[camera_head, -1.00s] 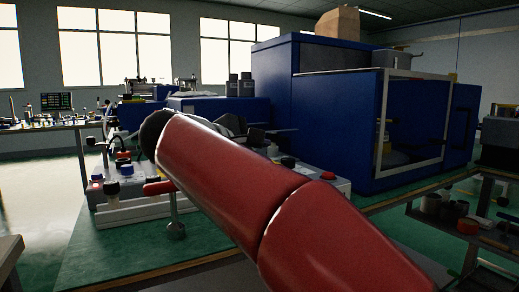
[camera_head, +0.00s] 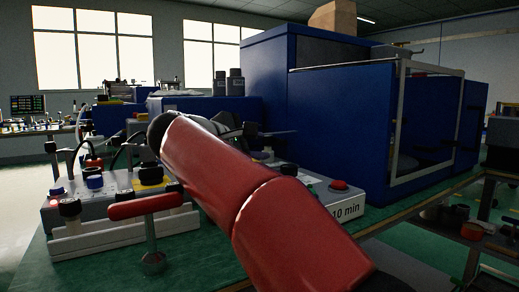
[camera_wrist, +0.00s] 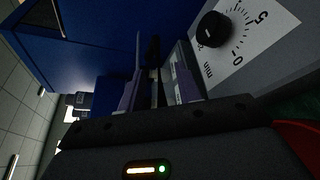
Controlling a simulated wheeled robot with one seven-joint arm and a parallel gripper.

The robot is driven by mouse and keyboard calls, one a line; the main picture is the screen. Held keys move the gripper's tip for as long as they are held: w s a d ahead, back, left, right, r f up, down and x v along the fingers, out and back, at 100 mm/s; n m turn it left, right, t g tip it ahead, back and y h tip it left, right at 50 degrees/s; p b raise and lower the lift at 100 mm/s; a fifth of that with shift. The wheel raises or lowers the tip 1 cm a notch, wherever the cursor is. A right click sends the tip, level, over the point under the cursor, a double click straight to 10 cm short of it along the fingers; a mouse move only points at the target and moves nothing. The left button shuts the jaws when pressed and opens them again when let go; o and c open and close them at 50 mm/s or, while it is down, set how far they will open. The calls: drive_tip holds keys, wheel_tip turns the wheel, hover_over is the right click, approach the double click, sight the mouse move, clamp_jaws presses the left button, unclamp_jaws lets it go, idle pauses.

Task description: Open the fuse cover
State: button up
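I cannot make out the fuse cover for certain in either view. In the wrist view, my gripper (camera_wrist: 158,82) has its two fingers apart, with a dark narrow shape between or beyond them that I cannot identify. The fingers point toward the blue housing, beside a grey panel with a black dial knob (camera_wrist: 212,29) and a minute scale. In the head view, my red arm hides most of the gripper and part of the bench behind it. A grey box (camera_head: 347,211) marked "10 min", with a red button (camera_head: 338,185), shows to the right of the arm.
A grey control unit (camera_head: 120,232) with several knobs and a red-handled lever (camera_head: 146,206) stands at the left on the green bench top (camera_head: 195,270). A large blue machine (camera_head: 340,120) with a framed opening stands behind and right. Bare bench shows at front left.

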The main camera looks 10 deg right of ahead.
drive_tip(key=shift+w+d+f, duration=0.15)
drive_tip(key=shift+w+d, duration=0.25)
drive_tip(key=shift+d, duration=0.15)
clamp_jaws()
